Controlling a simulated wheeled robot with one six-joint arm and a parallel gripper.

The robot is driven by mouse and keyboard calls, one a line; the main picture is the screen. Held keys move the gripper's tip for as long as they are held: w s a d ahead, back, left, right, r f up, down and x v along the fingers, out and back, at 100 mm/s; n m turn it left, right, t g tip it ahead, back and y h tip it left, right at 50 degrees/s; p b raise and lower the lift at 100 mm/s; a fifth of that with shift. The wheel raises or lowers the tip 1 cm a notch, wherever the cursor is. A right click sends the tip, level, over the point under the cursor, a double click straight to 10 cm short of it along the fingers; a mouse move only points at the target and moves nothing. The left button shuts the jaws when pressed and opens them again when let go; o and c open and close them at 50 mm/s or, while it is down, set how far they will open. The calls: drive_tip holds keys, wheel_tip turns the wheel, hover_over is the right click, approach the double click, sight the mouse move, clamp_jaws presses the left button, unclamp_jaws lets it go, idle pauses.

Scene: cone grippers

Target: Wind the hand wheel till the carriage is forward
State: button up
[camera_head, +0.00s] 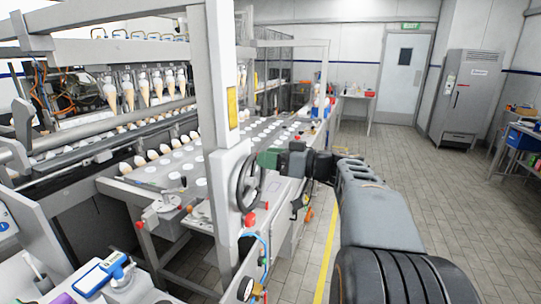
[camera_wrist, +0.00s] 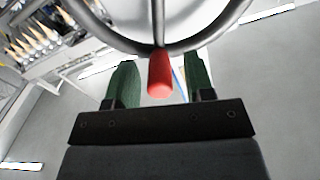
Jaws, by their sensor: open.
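The hand wheel (camera_head: 247,183) is a dark ring on the white machine post. In the wrist view its grey rim (camera_wrist: 185,47) curves across the top. A red handle (camera_wrist: 160,76) points from the rim toward the camera. My gripper (camera_wrist: 159,62) is open, with one green finger on each side of the handle and visible gaps between. In the head view my gripper (camera_head: 268,158) is at the wheel's upper right. A row of cone grippers holding filled cones (camera_head: 145,90), perhaps on the carriage, hangs at the upper left; how far forward it is, I cannot tell.
A red knob (camera_head: 250,220) shows just below the wheel. The post (camera_head: 215,90) stands close left of my gripper. Tiled floor (camera_head: 420,190) is free at right, past a yellow line (camera_head: 327,255).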

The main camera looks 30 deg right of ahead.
drive_tip(key=shift+w, duration=0.1)
drive_tip(key=shift+c, duration=0.3)
clamp_jaws()
